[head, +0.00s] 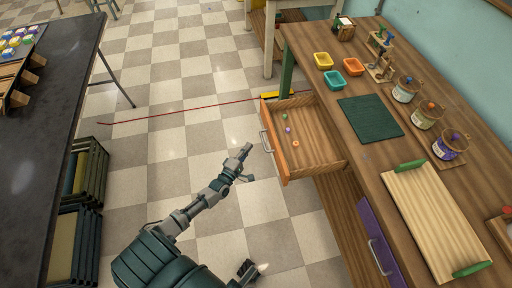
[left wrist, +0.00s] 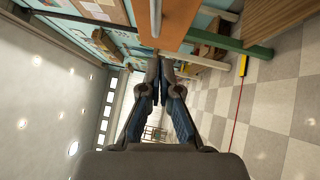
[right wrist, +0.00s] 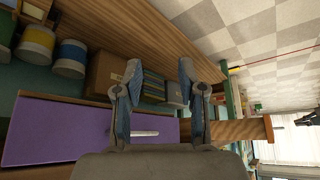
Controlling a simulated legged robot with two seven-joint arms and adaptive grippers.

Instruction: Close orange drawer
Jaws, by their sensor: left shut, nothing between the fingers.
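The orange drawer (head: 277,155) stands pulled out from the left side of the wooden workbench in the head view. Its metal handle (head: 266,141) faces left. A few small coloured pieces lie inside it. My left gripper (head: 247,149) is shut and empty, just left of the drawer front, apart from the handle. Its closed fingers also show in the left wrist view (left wrist: 157,62). My right gripper (head: 256,268) is low in the head view. In the right wrist view its fingers (right wrist: 158,75) are spread with nothing between them. The drawer shows side-on there (right wrist: 238,130).
The workbench top (head: 350,150) holds small trays, a green mat, jars and a wooden tray. A dark table (head: 60,70) and crates stand at left.

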